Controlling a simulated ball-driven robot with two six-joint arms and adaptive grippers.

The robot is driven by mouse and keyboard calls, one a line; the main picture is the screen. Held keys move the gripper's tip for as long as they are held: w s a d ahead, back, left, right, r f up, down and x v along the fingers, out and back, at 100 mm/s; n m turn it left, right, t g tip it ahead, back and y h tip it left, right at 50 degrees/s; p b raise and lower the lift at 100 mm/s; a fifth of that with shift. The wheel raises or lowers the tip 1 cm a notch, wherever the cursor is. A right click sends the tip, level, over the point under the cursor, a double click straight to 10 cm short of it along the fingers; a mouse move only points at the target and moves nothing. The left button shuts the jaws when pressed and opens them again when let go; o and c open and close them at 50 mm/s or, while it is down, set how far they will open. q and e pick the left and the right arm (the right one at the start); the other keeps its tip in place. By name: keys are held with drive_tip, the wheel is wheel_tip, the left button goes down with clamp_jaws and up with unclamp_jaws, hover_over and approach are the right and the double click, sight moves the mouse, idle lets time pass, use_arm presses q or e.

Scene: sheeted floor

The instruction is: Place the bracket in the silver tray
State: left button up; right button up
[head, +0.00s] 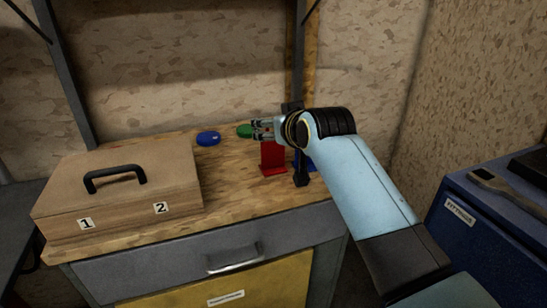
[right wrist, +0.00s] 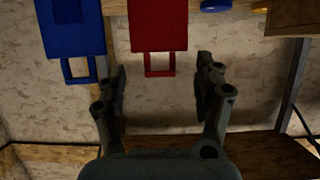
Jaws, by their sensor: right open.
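My right gripper (head: 262,128) is over the back of the workbench, just above an upright red piece (head: 273,160). In the right wrist view the gripper (right wrist: 160,68) is open and empty. The red piece (right wrist: 158,28) has a narrow loop that shows between the fingertips; I cannot tell how far apart in depth they are. A similar blue piece (right wrist: 76,28) with a loop is left of the fingers there. It is mostly hidden behind my arm in the head view. I cannot tell which piece is the bracket. No silver tray is recognisable. My left gripper is not in view.
A wooden case (head: 125,195) with a black handle, labelled 1 and 2, fills the bench's left side. A blue disc (head: 208,138) and a green disc (head: 244,131) lie at the back. The bench front (head: 235,205) is bare. A blue cabinet (head: 480,225) carries a wrench (head: 508,190).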

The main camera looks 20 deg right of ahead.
drive_tip(key=shift+x, duration=1.2)
clamp_jaws()
